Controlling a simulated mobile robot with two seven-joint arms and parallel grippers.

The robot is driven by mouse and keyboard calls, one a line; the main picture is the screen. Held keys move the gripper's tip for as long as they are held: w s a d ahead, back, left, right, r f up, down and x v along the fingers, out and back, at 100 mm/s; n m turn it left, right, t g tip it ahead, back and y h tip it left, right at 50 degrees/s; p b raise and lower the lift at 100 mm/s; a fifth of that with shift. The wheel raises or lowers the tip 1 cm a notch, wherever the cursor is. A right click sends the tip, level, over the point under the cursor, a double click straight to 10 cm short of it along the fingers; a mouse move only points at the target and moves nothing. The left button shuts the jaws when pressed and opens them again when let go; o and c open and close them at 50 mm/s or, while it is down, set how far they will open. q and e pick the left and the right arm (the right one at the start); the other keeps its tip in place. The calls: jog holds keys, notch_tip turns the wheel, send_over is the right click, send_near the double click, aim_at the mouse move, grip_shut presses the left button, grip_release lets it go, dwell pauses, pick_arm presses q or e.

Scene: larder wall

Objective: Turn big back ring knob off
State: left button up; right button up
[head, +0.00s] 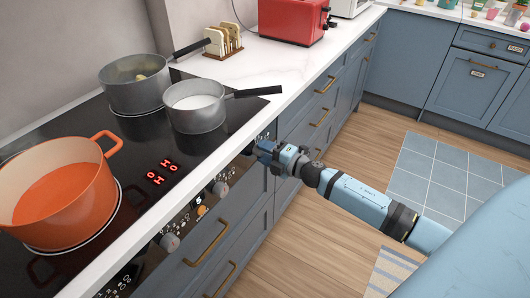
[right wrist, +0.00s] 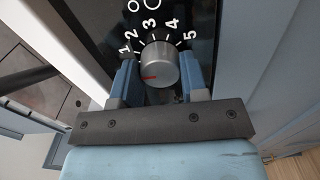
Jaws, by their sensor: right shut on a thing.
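My right gripper (head: 266,151) is at the far end of the hob's front control panel (head: 190,213). In the right wrist view my right gripper (right wrist: 159,79) has one finger on each side of a round grey knob (right wrist: 161,62) and is shut on it. The knob's red mark points left and slightly down, below the printed 1. The dial numbers 1 to 5 show around it. Other knobs (head: 170,242) sit along the panel nearer to me. Which ring this knob serves cannot be read. My left gripper is not in view.
On the black hob stand an orange pot (head: 62,200), a grey pot (head: 135,88) and a saucepan (head: 196,110) with white contents. Red H signs (head: 158,173) glow on the hob. A toast rack (head: 223,42) and red toaster (head: 292,20) stand behind.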

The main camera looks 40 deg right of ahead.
jog(key=shift+n, duration=0.4)
jog(key=o, duration=0.9)
jog(key=v, duration=1.4)
